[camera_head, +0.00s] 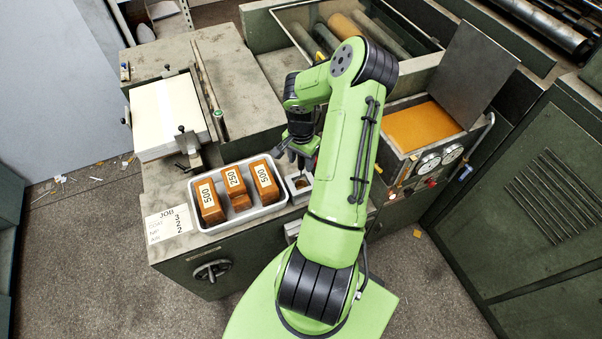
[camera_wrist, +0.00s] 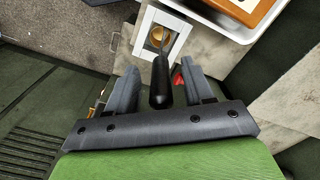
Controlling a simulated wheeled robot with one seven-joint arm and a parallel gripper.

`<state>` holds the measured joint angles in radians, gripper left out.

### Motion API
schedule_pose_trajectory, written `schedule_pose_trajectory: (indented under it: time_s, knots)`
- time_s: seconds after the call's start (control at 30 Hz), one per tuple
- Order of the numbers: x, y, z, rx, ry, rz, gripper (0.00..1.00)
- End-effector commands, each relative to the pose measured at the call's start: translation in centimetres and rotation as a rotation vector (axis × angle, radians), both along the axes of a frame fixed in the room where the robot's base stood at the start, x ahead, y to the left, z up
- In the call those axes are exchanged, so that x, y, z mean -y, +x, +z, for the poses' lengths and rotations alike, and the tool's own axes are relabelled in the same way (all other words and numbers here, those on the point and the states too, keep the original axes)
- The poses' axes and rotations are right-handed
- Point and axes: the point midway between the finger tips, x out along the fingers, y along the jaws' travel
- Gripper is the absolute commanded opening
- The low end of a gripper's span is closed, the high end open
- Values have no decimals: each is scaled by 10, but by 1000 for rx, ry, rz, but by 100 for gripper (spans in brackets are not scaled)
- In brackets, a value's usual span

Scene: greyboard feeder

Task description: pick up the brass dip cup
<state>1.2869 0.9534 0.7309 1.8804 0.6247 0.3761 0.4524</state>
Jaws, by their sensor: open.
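The brass dip cup (camera_wrist: 158,36) shows in the wrist view as a small round brass bowl inside a pale square holder (camera_wrist: 163,22). A thin stem joins it to a black handle (camera_wrist: 160,88). My gripper (camera_wrist: 160,70) is open, with one grey finger on each side of the handle and a visible gap on both sides. The handle's depth relative to the fingertips is hard to judge. In the head view my gripper (camera_head: 297,157) is just above the holder (camera_head: 299,185), beside the white tray. My arm and gripper hide most of the cup there.
The white tray (camera_head: 233,222) with orange-brown blocks marked 500, 250 and 500 stands left of the holder. A paper stack (camera_head: 168,112) lies at the upper left. An open-lidded box with an amber surface (camera_head: 420,122) and gauges stands at the right, close to my arm.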

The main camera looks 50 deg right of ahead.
Motion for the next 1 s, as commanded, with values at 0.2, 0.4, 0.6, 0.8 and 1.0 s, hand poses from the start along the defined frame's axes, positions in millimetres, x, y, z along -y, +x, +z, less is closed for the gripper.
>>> schedule_pose_trajectory:
  time_s: [0.2,0.4,0.6,0.8,1.0]
  knots:
    - [0,0,-8,1,-1,0,52]
    - [0,0,-8,1,-1,1,30]
    - [0,0,-7,1,-1,1,0]
    - [0,1,-7,1,-1,1,0]
    - [2,1,13,2,-8,2,0]
